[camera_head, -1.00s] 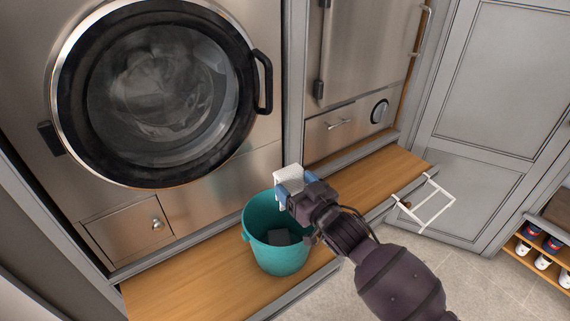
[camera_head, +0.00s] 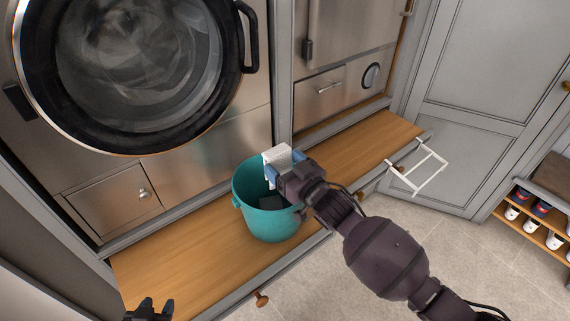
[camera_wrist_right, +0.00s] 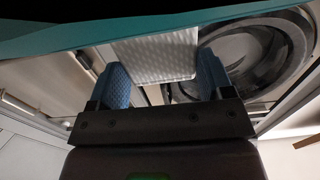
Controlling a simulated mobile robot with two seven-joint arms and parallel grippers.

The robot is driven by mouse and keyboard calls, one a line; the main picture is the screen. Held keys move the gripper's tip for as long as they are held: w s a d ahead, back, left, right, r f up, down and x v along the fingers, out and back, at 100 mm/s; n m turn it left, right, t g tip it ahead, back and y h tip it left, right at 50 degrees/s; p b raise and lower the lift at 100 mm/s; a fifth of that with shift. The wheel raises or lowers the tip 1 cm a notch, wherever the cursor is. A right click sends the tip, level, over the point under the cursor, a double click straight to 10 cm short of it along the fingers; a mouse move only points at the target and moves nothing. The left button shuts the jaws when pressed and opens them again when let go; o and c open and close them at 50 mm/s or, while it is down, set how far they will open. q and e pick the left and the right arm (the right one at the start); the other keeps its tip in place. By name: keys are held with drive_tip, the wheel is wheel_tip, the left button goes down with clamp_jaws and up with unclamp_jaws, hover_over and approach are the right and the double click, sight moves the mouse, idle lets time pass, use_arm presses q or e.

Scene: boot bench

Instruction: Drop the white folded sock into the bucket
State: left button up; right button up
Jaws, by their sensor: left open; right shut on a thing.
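The white folded sock (camera_head: 279,156) is held in my right gripper (camera_head: 272,172), over the right part of the bucket's opening. In the right wrist view the textured sock (camera_wrist_right: 158,54) sits between the two blue fingers of the right gripper (camera_wrist_right: 165,82). The teal bucket (camera_head: 268,222) stands upright on the wooden bench, with a dark grey item (camera_head: 271,202) inside it. The bucket's teal rim (camera_wrist_right: 60,35) crosses the top of the right wrist view. My left gripper (camera_head: 150,306) is open and empty at the bottom left, near the bench's front edge.
The wooden bench (camera_head: 175,262) is clear to the left of the bucket. A white frame-like rack (camera_head: 428,172) sticks out from the bench's right front. A washing machine (camera_head: 125,70) stands behind. Shoes (camera_head: 541,209) sit on a shelf at right.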

drive_tip(key=o, duration=0.9)
drive_tip(key=shift+s, duration=0.1)
drive_tip(key=v, duration=1)
drive_tip(key=shift+s+d, duration=0.25)
